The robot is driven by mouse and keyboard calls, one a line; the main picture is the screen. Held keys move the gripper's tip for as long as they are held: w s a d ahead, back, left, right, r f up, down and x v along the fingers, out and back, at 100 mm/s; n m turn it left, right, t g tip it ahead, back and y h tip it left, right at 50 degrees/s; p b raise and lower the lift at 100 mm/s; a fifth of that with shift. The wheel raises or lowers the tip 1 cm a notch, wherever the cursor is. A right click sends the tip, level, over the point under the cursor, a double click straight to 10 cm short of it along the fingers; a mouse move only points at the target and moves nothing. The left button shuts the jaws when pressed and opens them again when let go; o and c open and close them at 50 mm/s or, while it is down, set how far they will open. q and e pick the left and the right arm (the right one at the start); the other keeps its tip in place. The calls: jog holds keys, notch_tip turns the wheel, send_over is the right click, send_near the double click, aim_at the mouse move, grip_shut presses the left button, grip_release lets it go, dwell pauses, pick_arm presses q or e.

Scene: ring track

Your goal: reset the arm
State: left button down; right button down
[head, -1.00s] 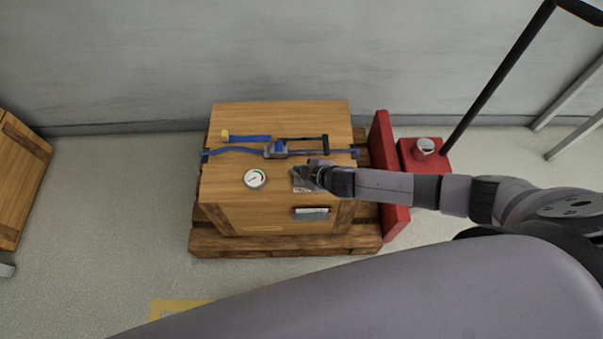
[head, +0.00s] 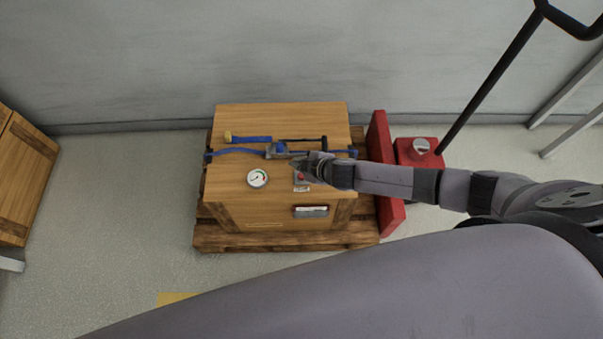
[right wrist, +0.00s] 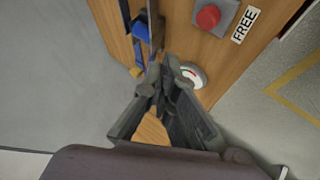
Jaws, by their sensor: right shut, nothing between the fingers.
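My right arm reaches in from the right in the head view, and its gripper (head: 304,165) hangs over the top of a wooden crate (head: 235,119). The gripper also shows in the right wrist view (right wrist: 162,82), with its fingers together and empty. It is beside a red button (head: 300,177) on a grey box, apart from it. The red button also shows in the right wrist view (right wrist: 208,17), next to a label reading FREE (right wrist: 244,25). My left gripper is not in view.
The crate carries a round gauge (head: 257,178), a blue strap (head: 238,151) and a ratchet buckle (head: 278,150). It stands on a wooden pallet (head: 215,238) with a red upright plate (head: 380,150) at right. A red jack (head: 420,152) has a long black handle.

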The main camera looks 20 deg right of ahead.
jog(key=shift+a, duration=0.1)
dwell(0.4)
jog(key=s+a+r+m+g, duration=0.1)
jog(key=s+a+r+m, duration=0.55)
jog(key=s+r, duration=0.25)
jog(key=s+d+r+m+g+h, duration=0.2)
jog(key=s+d+r+m, duration=0.1)
jog(key=s+d, duration=0.45)
jog(key=s+d+r+m+g+h, duration=0.2)
jog(key=s+d+r+m, duration=0.15)
jog(key=s+d, duration=0.35)
notch_tip(320, 180, down, 25)
jog(key=s+a+n+g, duration=0.1)
jog(key=s+a, duration=0.1)
jog(key=s+d+f, duration=0.1)
jog(key=s+f, duration=0.7)
jog(key=s+d+f+g, duration=0.1)
jog(key=s+d+f, duration=0.1)
jog(key=s+f, duration=0.7)
jog(key=shift+d+f, duration=0.2)
jog(key=shift+d, duration=0.1)
